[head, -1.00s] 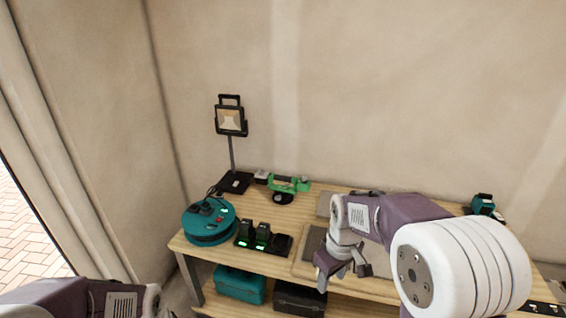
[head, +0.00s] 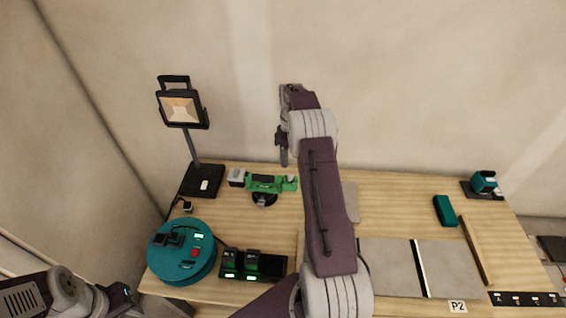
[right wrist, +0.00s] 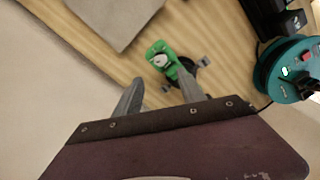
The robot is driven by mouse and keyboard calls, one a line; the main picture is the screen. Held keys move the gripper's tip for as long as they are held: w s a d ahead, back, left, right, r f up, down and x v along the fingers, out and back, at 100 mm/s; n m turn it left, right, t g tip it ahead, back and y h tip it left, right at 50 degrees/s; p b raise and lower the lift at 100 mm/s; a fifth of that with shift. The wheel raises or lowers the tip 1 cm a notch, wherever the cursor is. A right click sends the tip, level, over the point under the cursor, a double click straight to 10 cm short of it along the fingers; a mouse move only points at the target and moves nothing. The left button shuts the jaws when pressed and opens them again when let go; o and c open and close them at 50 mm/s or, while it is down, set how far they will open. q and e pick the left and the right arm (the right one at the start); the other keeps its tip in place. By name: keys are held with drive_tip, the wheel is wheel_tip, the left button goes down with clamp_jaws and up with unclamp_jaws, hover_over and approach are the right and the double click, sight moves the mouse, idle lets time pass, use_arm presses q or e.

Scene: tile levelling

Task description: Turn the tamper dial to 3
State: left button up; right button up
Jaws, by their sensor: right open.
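The tamper (head: 270,184) is a green tool with a black round pad, on the back left of the workbench. In the right wrist view the green tamper (right wrist: 176,66) shows just beyond my fingers, with a pale round face on it that looks like the dial (right wrist: 160,61). No setting can be read. My right gripper (head: 283,158) is above and behind the tamper's right end, empty and apart from it. Its two spread fingers show in the right wrist view (right wrist: 160,84). My left gripper (head: 122,296) is low at the left, its fingers unclear.
A work lamp (head: 182,108) stands behind left. A teal cable reel (head: 182,252) and a black charger with batteries (head: 253,266) are at the front left. Grey tiles (head: 445,269) lie front right; a teal block (head: 445,211) lies behind them.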

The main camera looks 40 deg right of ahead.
sight(291, 175)
drive_tip(key=f, duration=0.2)
drive_tip(key=f+p, duration=0.1)
drive_tip(key=f, duration=0.4)
drive_tip(key=shift+s+p, duration=0.4)
drive_tip(key=shift+s+a+f, duration=0.1)
drive_tip(key=shift+s+f, duration=0.1)
drive_tip(key=shift+f, duration=0.3)
use_arm(q)
drive_tip(key=shift+s+a+r, duration=0.1)
drive_tip(key=shift+s+r, duration=0.15)
drive_tip(key=shift+r, duration=0.35)
drive_tip(key=shift+s+a+r, duration=0.1)
drive_tip(key=shift+s+r, duration=0.1)
drive_tip(key=shift+r, duration=0.4)
use_arm(e)
drive_tip(key=shift+w+f, duration=0.1)
drive_tip(key=shift+w, duration=0.05)
drive_tip(key=shift+c, duration=1.2)
clamp_jaws()
